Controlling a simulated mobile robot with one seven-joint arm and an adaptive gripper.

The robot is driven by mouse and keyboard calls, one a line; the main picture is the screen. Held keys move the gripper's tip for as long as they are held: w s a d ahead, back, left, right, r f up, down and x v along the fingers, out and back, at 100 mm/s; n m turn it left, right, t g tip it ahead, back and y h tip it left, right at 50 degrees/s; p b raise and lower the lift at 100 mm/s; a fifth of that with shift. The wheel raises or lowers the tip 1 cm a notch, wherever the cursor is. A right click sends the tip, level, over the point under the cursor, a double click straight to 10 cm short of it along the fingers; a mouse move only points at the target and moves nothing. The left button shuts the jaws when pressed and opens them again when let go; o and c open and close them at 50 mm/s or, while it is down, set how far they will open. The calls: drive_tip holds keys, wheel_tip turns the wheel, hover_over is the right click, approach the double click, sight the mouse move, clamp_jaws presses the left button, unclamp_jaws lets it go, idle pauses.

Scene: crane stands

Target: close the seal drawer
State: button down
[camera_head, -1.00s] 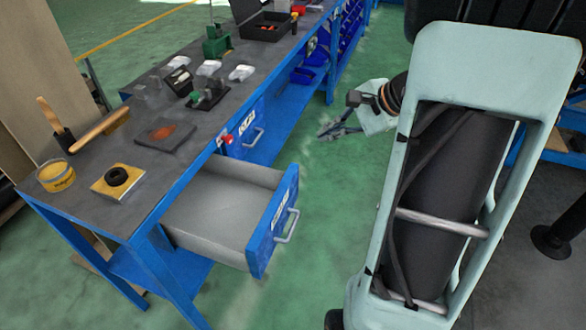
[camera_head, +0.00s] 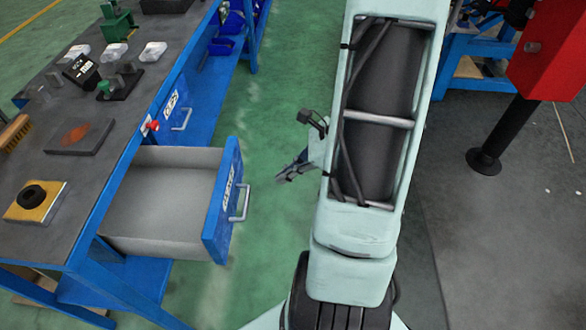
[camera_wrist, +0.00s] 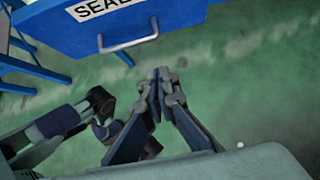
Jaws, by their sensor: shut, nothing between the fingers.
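The seal drawer (camera_head: 222,205) is pulled out of the blue workbench, with its empty grey inside showing in the head view. Its blue front bears a label and a metal handle (camera_head: 240,203). In the wrist view the drawer front (camera_wrist: 180,18), marked "SEAL", and its handle (camera_wrist: 128,42) are at the top. My gripper (camera_head: 284,176) is to the right of the drawer front in the head view, apart from it. In the wrist view my gripper (camera_wrist: 162,78) has its fingertips together, below the handle and not touching it, with nothing held.
A second drawer (camera_head: 172,112) beyond it is shut. The bench top (camera_head: 105,160) carries a dark plate, a yellow block with a black ring, a brush and small parts. Green floor lies between bench and arm. A red box (camera_head: 550,50) on a black post stands right.

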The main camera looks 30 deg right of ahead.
drive_tip(key=w+a+f, duration=0.3)
drive_tip(key=a, duration=0.2)
drive_tip(key=shift+w+f+b, duration=0.4)
drive_tip(key=shift+b, duration=0.05)
drive_tip(key=shift+a, duration=0.1)
